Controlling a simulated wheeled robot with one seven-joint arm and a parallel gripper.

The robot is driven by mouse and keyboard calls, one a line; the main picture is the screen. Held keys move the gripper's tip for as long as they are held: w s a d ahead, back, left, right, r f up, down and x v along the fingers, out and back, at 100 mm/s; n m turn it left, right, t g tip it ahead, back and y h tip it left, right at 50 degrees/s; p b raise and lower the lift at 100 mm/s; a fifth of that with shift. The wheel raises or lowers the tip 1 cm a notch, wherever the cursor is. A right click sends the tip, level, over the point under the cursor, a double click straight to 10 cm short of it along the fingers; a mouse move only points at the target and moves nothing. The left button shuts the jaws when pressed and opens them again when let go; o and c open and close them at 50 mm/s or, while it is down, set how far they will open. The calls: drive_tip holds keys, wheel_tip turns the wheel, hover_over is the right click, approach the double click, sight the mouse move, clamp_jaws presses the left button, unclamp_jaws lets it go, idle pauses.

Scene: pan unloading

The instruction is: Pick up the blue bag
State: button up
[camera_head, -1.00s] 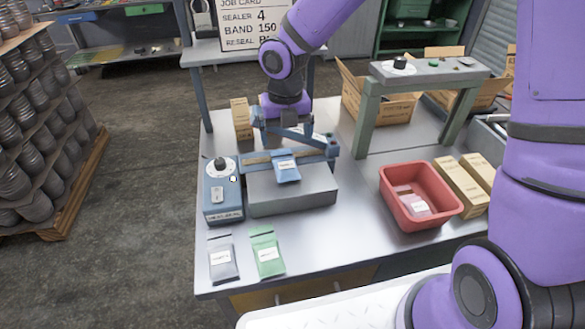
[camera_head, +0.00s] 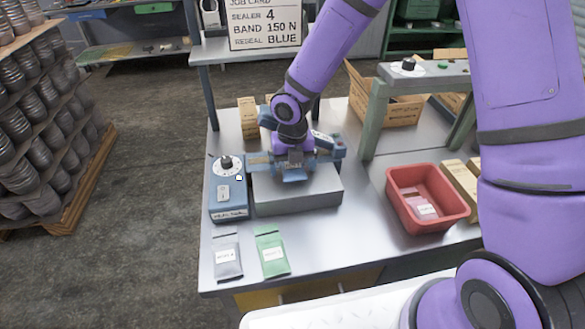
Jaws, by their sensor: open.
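The blue bag (camera_head: 294,176) lies on the front of the grey sealer block (camera_head: 310,197), and only its front edge shows. My gripper (camera_head: 293,163) is directly above and behind it and hides its upper part and label. The gripper is open. Its fingertips are hard to make out, so I cannot tell whether they touch the bag.
A grey bag (camera_head: 227,257) and a green bag (camera_head: 271,252) lie at the table's front left. The blue dial box (camera_head: 229,197) stands left of the sealer. A red bin (camera_head: 425,222) holding a bag is at right. A green stand (camera_head: 366,122) stands behind right.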

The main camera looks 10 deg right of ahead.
drive_tip(key=c, duration=1.1)
drive_tip(key=shift+r, duration=0.15)
drive_tip(key=shift+c, duration=0.2)
